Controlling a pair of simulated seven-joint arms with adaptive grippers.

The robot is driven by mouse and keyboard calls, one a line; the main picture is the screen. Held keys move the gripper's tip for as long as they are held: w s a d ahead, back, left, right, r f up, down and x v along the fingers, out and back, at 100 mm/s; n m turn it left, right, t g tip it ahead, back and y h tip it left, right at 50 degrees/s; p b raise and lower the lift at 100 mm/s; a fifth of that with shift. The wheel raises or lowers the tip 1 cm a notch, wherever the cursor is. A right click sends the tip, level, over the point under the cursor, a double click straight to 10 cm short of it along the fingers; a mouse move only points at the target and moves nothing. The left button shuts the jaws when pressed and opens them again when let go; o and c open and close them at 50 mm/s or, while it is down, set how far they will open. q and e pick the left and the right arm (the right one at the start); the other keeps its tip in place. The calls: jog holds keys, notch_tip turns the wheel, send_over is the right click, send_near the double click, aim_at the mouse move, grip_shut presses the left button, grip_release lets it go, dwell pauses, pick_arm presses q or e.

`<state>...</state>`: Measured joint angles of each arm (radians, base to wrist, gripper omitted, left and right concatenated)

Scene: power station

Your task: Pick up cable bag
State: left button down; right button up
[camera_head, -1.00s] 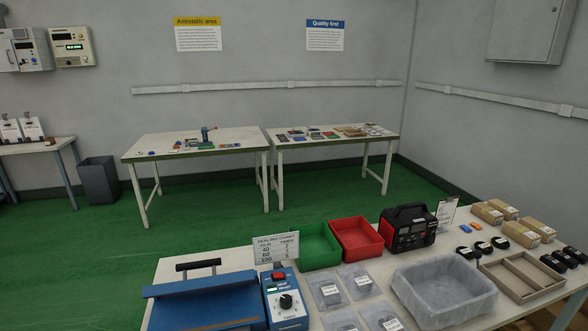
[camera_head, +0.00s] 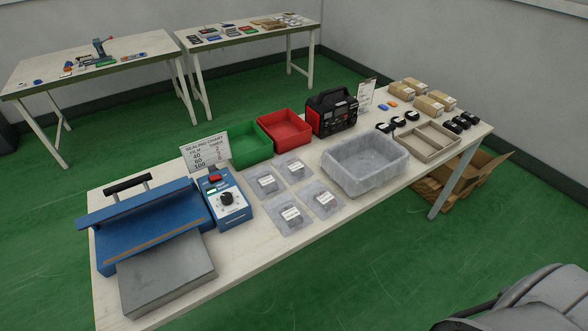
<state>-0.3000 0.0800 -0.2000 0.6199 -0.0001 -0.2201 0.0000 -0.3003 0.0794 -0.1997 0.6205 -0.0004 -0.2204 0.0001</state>
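Several clear, flat bags with white labels lie in a two-by-two group on the white table, between the blue sealer and the lined bin. Neither of my grippers shows in the head view.
The blue sealer (camera_head: 150,226) and its control box (camera_head: 227,200) stand left of the bags. Behind are a green bin (camera_head: 250,146), a red bin (camera_head: 285,130) and a black-red power unit (camera_head: 332,112). The lined grey bin (camera_head: 365,165) is at right. A cardboard box (camera_head: 462,182) lies below the table's right end.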

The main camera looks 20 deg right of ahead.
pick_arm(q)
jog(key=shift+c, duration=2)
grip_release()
